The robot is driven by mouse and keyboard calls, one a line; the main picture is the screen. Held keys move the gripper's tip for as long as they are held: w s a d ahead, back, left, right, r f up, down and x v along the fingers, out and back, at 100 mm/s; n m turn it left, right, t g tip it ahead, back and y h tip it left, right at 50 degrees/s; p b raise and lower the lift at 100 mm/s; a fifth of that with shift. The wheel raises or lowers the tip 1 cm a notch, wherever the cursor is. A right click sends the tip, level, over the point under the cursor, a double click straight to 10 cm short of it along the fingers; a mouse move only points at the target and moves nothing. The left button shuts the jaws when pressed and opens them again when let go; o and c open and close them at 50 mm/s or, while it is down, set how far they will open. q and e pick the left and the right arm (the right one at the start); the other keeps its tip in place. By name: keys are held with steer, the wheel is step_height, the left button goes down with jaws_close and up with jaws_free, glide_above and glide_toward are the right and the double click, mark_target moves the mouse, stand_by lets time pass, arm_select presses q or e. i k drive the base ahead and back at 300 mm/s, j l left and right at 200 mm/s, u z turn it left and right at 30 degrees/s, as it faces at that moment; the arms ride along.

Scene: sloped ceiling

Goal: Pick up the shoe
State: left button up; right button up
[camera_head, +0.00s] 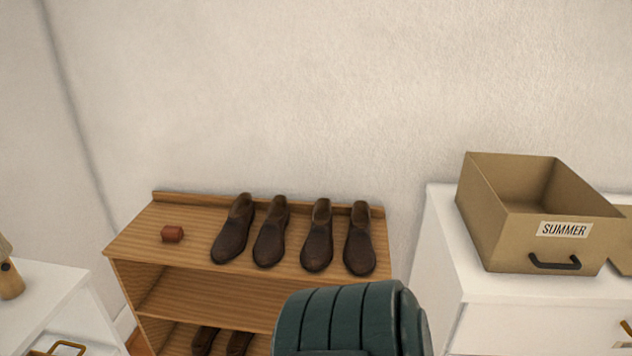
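Several dark brown leather shoes stand in a row on top of a wooden shelf (190,215), toes toward me. From left to right I see a first shoe (232,232), a second shoe (270,235), a third shoe (317,238) and a fourth shoe (359,242). More brown shoes (204,340) sit on a lower level of the shelf, partly cut off by the bottom edge. Neither of my grippers is in view.
A teal rounded, ribbed object (345,318) hides the shelf's lower right. A tan box labelled SUMMER (520,235) stands on a white cabinet (490,290). Another white cabinet (45,300) is at left.

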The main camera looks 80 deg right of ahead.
mark_target(317, 253)
steer(key=z, duration=2.4)
